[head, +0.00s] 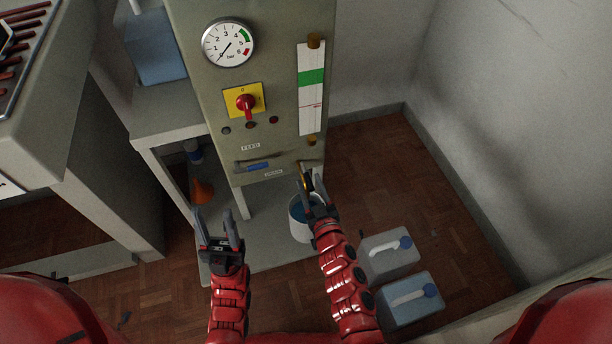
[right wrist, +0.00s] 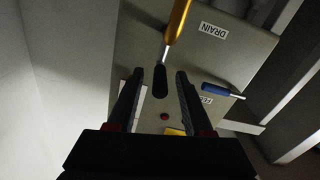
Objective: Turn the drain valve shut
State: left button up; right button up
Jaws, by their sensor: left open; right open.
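The drain valve's lever shows in the right wrist view as a metal stem with a black grip (right wrist: 160,82), below a brass pipe (right wrist: 178,20) and roughly in line with it. The DRAIN label (right wrist: 213,30) is beside it. My right gripper (right wrist: 156,78) is open, with its fingers on either side of the black grip; I cannot tell whether they touch it. In the head view my right gripper (head: 311,180) is at the panel's lower right corner and hides most of the lever. My left gripper (head: 213,216) is open and empty, lower left of the panel.
The panel (head: 275,110) carries a pressure gauge (head: 229,42), a red and yellow switch (head: 245,100), a level gauge (head: 311,90) and the blue feed lever (head: 257,166). A bucket (head: 299,222) stands below. Two canisters (head: 390,258) (head: 410,302) stand on the floor at right.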

aim_at(307, 176)
jog(key=shift+b+x, duration=0.35)
jog(key=shift+x, duration=1.8)
grip_shut()
jog(key=shift+f, duration=0.1)
